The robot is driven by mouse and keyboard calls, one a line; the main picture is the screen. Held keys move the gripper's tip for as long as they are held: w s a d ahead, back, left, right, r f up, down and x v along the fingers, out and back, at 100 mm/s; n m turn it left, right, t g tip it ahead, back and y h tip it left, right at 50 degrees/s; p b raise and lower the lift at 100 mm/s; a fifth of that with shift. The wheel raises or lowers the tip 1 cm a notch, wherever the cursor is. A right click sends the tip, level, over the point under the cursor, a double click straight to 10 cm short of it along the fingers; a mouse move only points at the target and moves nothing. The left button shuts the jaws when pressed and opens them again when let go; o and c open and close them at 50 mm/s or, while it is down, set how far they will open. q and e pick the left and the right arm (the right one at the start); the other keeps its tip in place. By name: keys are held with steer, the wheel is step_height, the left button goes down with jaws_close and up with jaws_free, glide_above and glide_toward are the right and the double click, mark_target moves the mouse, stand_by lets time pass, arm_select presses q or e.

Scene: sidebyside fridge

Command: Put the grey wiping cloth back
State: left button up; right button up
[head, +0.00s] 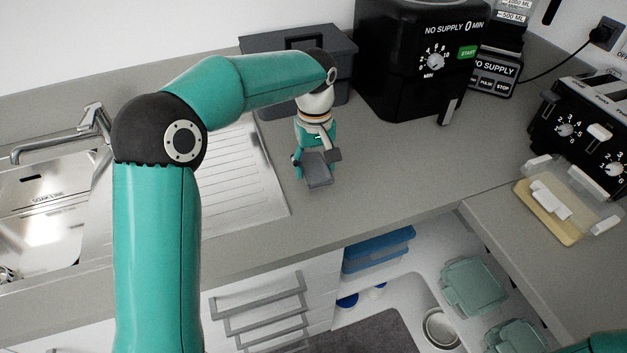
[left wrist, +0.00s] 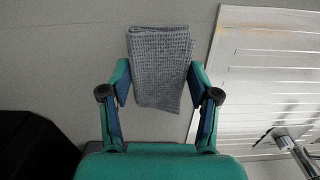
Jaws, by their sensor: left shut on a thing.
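The grey wiping cloth (head: 318,174) is a small folded, waffle-textured piece in the head view, over the worktop to the right of the sink drainer. It also shows in the left wrist view (left wrist: 160,65), between the two fingers. My left gripper (head: 316,158) points down and is shut on the cloth, with one finger at each side edge. I cannot tell whether the cloth touches the worktop or hangs just above it. My right gripper is not in view.
A dark grey bin (head: 270,47) and a black air fryer (head: 400,75) stand behind the gripper. The sink (head: 40,215) and its ribbed drainer (head: 240,175) lie left. Below the worktop edge, an open compartment holds blue (head: 375,255) and green containers (head: 475,285). Worktop right of the cloth is clear.

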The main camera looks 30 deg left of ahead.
mark_target(315, 190)
arm_select(q)
steer(key=shift+f, duration=2.65)
steer(key=shift+f, duration=0.1)
steer(key=shift+f, duration=0.15)
steer(key=o, duration=1.1)
step_height(315, 190, up, 17)
steer(key=shift+w+a+p, duration=0.2)
steer(key=shift+w+p, duration=0.15)
steer(key=shift+p, duration=0.05)
